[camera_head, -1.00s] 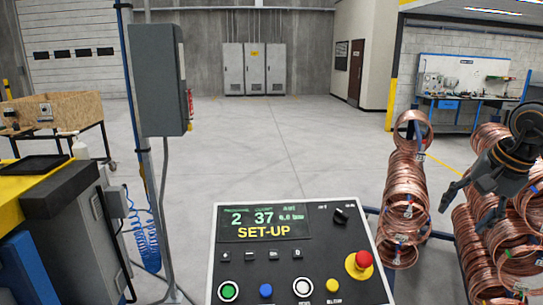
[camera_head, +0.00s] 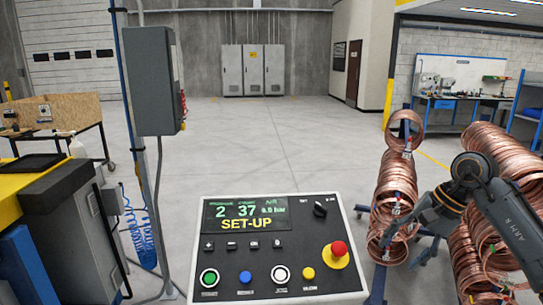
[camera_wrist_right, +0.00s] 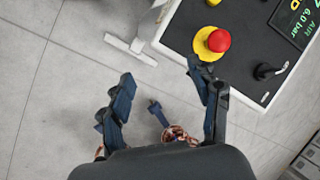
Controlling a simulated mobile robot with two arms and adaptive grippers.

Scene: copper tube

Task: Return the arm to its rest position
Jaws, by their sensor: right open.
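My right arm comes in from the right in the head view, in front of the copper coils. Its gripper (camera_head: 402,250) points down and to the left, beside the control panel's right side. In the right wrist view the same gripper (camera_wrist_right: 165,95) shows its two dark fingers spread apart with nothing between them. Below the fingers are the floor and a small part of a rack with copper coil. My left gripper is not in view.
The control panel (camera_head: 275,290) with a red emergency button (camera_head: 339,248) stands front centre. Copper coils (camera_head: 397,190) hang on a rack at the right. A grey machine with yellow top (camera_head: 25,185) is at the left. The floor (camera_head: 270,140) behind the panel is clear.

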